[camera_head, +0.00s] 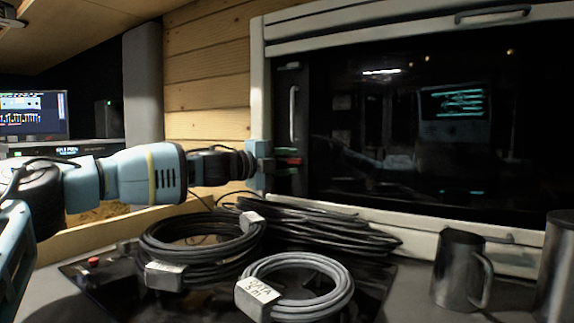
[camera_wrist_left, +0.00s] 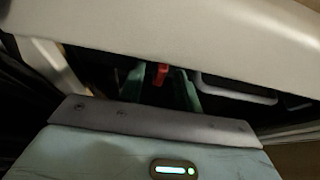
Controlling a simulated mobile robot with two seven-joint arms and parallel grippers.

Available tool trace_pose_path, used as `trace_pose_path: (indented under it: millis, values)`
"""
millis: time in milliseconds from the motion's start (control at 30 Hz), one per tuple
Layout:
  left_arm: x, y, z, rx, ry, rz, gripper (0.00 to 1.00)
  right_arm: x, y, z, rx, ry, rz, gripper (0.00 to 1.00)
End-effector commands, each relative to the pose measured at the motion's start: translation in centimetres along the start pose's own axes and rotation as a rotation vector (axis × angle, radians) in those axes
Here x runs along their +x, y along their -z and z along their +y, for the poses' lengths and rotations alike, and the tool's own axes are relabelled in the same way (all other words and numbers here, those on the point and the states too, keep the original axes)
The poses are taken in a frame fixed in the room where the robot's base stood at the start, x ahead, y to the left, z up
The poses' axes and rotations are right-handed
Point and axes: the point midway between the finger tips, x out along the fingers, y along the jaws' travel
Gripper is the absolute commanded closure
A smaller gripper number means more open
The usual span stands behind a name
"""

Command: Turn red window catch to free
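The red window catch (camera_head: 289,161) is a small red piece at the left edge of the dark window, low on its frame. It also shows in the left wrist view (camera_wrist_left: 161,74), between the two greenish fingers of my left gripper (camera_wrist_left: 160,92). A gap shows between the catch and each finger there, so the gripper looks open around it. In the head view my left gripper (camera_head: 285,160) reaches in from the left, at the catch. Most of the catch is hidden by the fingers, and its exact angle is hard to tell. My right gripper is not in view.
Black cable coils (camera_head: 200,243) and a grey coil (camera_head: 300,287) with white tags lie on the counter below the arm. A dark mug (camera_head: 459,270) stands at the right. A vertical handle (camera_head: 293,114) is above the catch. A red button (camera_head: 94,262) sits at the left.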

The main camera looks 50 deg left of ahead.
Motion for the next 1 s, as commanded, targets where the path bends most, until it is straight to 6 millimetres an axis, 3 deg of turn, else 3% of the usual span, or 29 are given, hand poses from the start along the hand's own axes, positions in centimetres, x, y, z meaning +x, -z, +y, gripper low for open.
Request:
trace_pose_path:
  millis: [167, 400, 733, 1000]
  values:
    - [0.0, 0.0, 0.0, 0.0, 0.0, 0.0, 0.69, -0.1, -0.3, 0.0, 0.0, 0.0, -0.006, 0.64]
    - [0.0, 0.0, 0.0, 0.0, 0.0, 0.0, 1.0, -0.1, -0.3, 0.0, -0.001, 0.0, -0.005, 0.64]
    - [-0.1, 0.0, -0.2, 0.021, -0.008, 0.0, 1.0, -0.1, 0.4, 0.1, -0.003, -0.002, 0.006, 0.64]
    - [-0.1, 0.0, -0.6, 0.146, -0.059, -0.001, 1.0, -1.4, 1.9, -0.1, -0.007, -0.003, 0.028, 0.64]
